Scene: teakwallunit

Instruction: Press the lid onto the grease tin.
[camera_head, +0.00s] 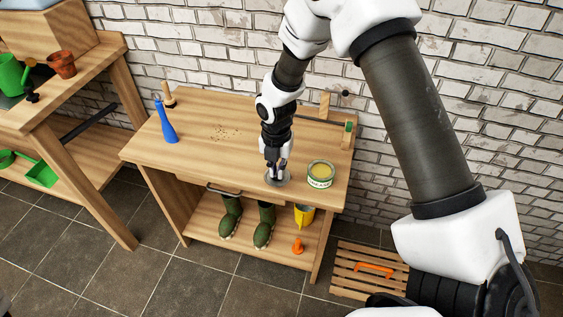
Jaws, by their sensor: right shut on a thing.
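The grease tin (320,176) is a short round can with a pale label and dark green bands. It stands open on the right part of the wooden bench, and yellowish grease shows inside. The lid (278,181) is a grey metal disc to the left of the tin, near the bench's front edge. My right gripper (277,173) points down and is shut on the lid. Whether the lid touches the bench top cannot be told. The lid is apart from the tin. My left gripper is not in view.
A blue bottle (166,121) and a small wooden-handled item (168,95) stand at the bench's left. Dark crumbs (226,132) lie mid-bench. Green boots (264,226) and a yellow bucket (304,215) are on the lower shelf. A brick wall (200,45) stands behind.

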